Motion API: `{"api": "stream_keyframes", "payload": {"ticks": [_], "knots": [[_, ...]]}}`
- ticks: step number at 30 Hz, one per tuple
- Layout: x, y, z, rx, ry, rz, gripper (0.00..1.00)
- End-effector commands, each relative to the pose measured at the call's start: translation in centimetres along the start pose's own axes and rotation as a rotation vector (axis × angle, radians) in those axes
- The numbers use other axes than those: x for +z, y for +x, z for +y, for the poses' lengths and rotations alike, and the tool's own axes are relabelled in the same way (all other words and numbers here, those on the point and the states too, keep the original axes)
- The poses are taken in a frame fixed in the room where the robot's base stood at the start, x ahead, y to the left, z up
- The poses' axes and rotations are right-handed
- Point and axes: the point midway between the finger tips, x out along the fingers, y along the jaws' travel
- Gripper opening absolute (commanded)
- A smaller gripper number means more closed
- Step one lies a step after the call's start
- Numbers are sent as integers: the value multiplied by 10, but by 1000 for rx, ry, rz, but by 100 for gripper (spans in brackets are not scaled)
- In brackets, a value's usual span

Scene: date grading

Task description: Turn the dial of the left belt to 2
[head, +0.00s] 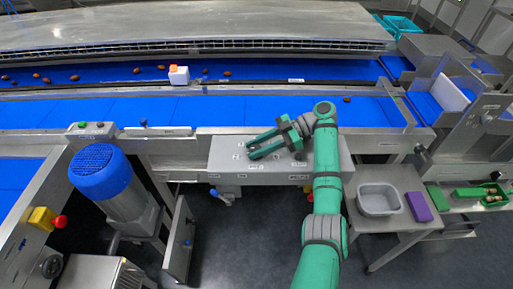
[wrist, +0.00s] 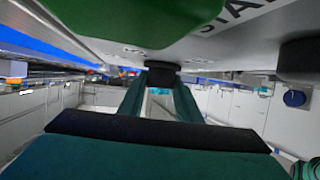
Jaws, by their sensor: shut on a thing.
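A grey control panel (head: 225,165) with small labels stands in front of the belts in the head view. My gripper (head: 249,149) reaches in from the right, over the left part of this panel. In the wrist view my gripper (wrist: 163,84) has both fingers closed about a black dial knob (wrist: 163,68) on the panel face. The fingers hide this dial in the head view, and I cannot read its setting. Another black knob (wrist: 300,60) shows close at the right of the wrist view.
A large green button (wrist: 150,20) and part of a printed word lie close to the wrist camera. Blue belts (head: 240,112) run behind the panel. A blue-capped motor (head: 100,172) stands at the left. A grey tub (head: 379,199) and a purple block (head: 418,206) are at the right.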

Motion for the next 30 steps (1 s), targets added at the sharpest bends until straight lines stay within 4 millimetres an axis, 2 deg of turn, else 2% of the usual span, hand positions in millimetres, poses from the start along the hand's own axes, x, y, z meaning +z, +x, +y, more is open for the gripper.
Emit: {"api": "stream_keyframes", "payload": {"ticks": [12, 29, 30], "knots": [[2, 1, 0, -112, -42, -2, 8], [2, 3, -1, -130, -48, -1, 8], [2, 3, -1, -130, -48, -1, 40]]}}
